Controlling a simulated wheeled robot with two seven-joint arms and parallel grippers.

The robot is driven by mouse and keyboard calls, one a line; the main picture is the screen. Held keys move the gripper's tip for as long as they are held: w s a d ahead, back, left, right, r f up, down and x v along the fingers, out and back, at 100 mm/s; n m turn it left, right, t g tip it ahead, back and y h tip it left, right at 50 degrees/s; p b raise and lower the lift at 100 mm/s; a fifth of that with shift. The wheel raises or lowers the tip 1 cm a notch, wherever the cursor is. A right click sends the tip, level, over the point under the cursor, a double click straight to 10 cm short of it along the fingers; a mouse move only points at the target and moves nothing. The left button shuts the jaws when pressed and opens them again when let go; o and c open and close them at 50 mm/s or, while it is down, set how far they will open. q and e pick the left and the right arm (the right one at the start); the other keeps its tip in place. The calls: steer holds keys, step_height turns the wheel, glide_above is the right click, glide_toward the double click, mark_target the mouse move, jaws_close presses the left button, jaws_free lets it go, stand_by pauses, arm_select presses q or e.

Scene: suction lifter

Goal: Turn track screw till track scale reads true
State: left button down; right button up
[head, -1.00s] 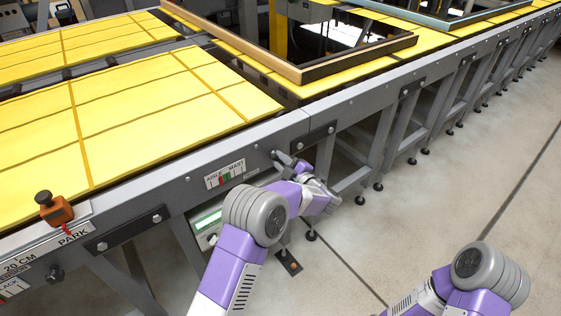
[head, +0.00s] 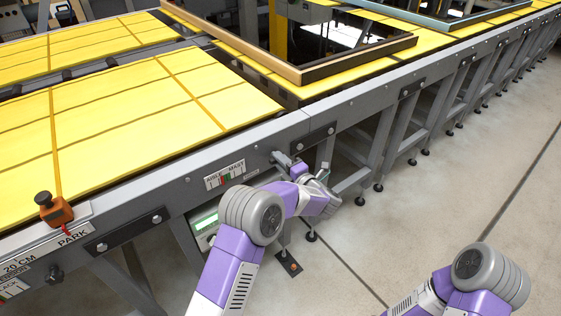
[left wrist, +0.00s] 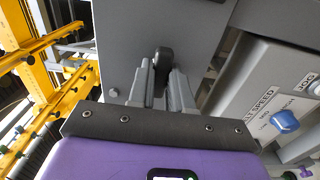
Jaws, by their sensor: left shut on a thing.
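The track scale (head: 225,175) is a white plate marked in red and green on the side rail of the yellow-topped conveyor. Its fine reading is too small to tell. The track screw (head: 278,157) sticks out of the rail just right of the scale. My left gripper (head: 291,165) is at the screw. In the left wrist view the fingers (left wrist: 163,85) are shut around the screw, whose dark rounded head (left wrist: 165,62) shows between them. The lower part of the screw is hidden by the fingers. My right gripper is out of view; only part of that arm shows at lower right.
The floor at right is clear.

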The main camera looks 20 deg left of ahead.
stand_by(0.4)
arm_select(q)
steer(key=c, duration=1)
jaws_free()
steer(key=shift+c, duration=0.2)
steer(key=p+v, duration=0.1)
steer(key=v, duration=0.6)
steer(key=shift+s+d+p, duration=0.25)
steer(key=shift+d+p, duration=0.05)
steer(key=shift+p, duration=0.05)
